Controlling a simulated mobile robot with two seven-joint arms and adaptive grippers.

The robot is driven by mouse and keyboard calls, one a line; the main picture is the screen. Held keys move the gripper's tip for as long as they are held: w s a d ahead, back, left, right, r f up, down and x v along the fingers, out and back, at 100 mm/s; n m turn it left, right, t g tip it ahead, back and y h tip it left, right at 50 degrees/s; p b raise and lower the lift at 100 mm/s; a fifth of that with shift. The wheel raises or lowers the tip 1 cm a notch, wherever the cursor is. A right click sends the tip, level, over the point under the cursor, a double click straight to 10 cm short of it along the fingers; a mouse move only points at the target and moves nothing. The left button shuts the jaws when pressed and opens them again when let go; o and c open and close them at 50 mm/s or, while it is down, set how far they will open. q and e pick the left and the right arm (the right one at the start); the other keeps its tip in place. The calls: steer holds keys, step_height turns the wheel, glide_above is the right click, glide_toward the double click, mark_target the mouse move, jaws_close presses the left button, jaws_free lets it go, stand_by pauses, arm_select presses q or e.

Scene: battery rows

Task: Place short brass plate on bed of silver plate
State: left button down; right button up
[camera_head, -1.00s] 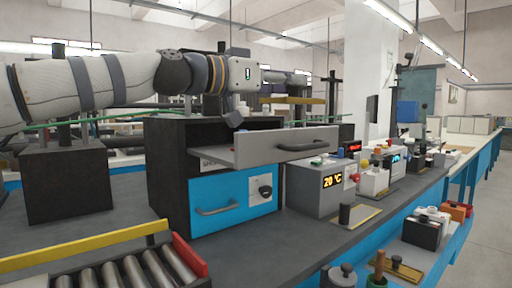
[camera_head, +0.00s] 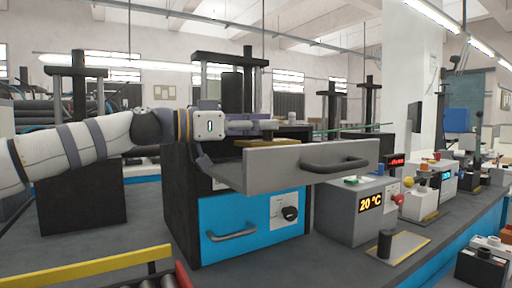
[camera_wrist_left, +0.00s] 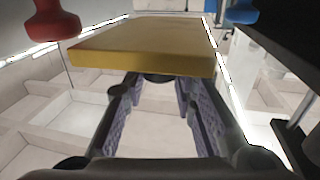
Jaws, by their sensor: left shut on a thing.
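My left gripper (camera_head: 250,125) comes in from the left above the open grey drawer (camera_head: 300,168). It is shut on a flat brass-yellow plate (camera_head: 270,142), which sits just above and behind the drawer front's top edge. The drawer front may hide its lower part. In the left wrist view the plate (camera_wrist_left: 145,48) lies across the far ends of the purple-padded fingers (camera_wrist_left: 150,105), roughly level. I cannot pick out the silver plate for certain. My right gripper is not in view.
The drawer belongs to a black cabinet with a blue lower front (camera_head: 250,225). A grey 20 °C box (camera_head: 350,212) stands to its right, with a black post on a brass base (camera_head: 388,243) in front. A red piece (camera_wrist_left: 52,20) and blue piece (camera_wrist_left: 238,12) flank the plate.

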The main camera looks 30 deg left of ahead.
mark_target(255, 146)
arm_select(q)
steer(key=shift+a+f, duration=0.25)
steer(key=f, duration=0.4)
steer(key=shift+s+a+b, duration=0.1)
steer(key=shift+a+b, duration=0.2)
steer(key=shift+a, duration=0.05)
steer(key=shift+r, duration=0.1)
steer(key=shift+f, duration=0.2)
steer(key=c, duration=1.3)
jaws_free()
steer(key=shift+r, duration=0.1)
